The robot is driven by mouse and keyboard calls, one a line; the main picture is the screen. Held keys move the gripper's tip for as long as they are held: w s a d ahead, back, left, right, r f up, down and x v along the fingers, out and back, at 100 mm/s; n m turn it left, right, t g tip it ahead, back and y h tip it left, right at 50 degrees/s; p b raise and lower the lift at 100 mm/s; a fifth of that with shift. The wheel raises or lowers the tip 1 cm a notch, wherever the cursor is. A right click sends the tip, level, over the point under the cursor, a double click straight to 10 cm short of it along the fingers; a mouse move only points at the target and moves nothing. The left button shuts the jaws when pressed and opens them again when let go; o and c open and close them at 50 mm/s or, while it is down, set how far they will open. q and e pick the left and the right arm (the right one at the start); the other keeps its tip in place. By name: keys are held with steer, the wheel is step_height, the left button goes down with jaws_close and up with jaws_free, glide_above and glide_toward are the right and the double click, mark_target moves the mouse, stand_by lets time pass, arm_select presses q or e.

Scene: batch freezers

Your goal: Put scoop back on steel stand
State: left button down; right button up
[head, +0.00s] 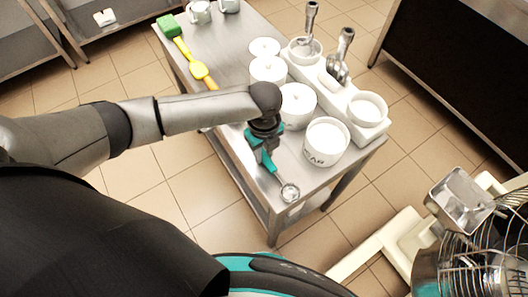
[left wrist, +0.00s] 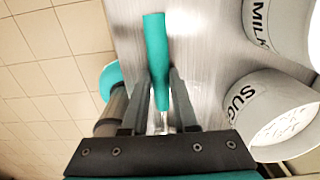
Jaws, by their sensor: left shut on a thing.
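My left gripper (head: 264,148) reaches over the near end of the steel-topped stand (head: 222,50). It is shut on the scoop's teal handle (head: 269,164), which also shows between the fingers (left wrist: 158,105) in the left wrist view. The scoop's round metal bowl (head: 289,192) points toward the near corner of the stand. I cannot tell whether the scoop touches the steel top. In the left wrist view the teal handle (left wrist: 154,40) runs up the picture over the bare steel (left wrist: 195,35); the bowl is hidden there. My right gripper is not in view.
White tubs, including the sugar tub (head: 326,142), stand just right of the gripper. A white holder (head: 330,88) with metal utensils is behind them. A machine with a wire guard (head: 490,255) stands at lower right.

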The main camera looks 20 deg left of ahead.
mark_target(264, 155)
arm_select(q)
steer(key=shift+f, duration=0.1)
steer(key=c, duration=0.7)
jaws_free()
steer(key=shift+f, duration=0.1)
step_height(264, 155, up, 12)
steer(key=p, duration=0.2)
steer(key=shift+r+p, duration=0.25)
steer(key=shift+p, duration=0.15)
